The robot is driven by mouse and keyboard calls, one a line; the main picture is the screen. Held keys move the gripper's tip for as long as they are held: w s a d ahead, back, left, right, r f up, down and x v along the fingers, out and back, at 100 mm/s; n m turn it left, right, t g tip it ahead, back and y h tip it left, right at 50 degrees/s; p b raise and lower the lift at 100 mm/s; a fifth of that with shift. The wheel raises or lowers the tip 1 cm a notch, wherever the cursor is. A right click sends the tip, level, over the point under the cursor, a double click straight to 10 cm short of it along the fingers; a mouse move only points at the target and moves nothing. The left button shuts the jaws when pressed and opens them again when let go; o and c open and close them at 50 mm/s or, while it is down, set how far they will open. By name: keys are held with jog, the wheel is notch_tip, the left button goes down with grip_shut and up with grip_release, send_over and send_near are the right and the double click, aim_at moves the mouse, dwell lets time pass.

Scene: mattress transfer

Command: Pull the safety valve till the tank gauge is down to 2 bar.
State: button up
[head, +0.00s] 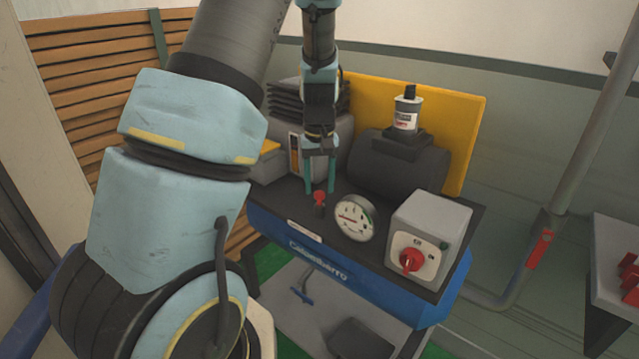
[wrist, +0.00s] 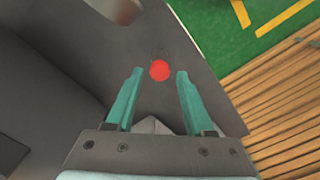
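The safety valve (head: 319,198) is a small fitting with a red top on the compressor's dark top plate, left of the gauge. In the wrist view its red top (wrist: 160,70) lies just beyond and between the two fingertips. My gripper (head: 320,188) is above the valve, pointing down, with its teal fingers apart; they also show in the wrist view (wrist: 159,75). Nothing is held between them. The tank gauge (head: 355,217) has a white round face with a red needle. Its numbers are too small to read.
A grey switch box (head: 430,236) with a red rotary knob (head: 410,260) stands right of the gauge. A dark motor (head: 400,165) with a white bottle (head: 407,112) on top stands behind. A yellow panel (head: 463,125) backs the compressor. A pipe (head: 585,150) runs at the right.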

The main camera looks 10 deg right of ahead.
jog(key=shift+o, duration=0.5)
notch_tip(320, 180, up, 11)
jog(key=b, duration=0.2)
jog(key=shift+f, duration=0.1)
jog(key=s+a+f, duration=0.2)
jog(key=s+a, duration=0.4)
jog(key=a, duration=0.2)
jog(key=s+a+f+t, duration=0.1)
jog(key=s+a+f, duration=0.2)
jog(key=s+a, duration=0.4)
jog(key=shift+s+a+f+m+t, duration=0.3)
jog(key=shift+a+f+m, duration=0.05)
jog(key=shift+m, duration=0.05)
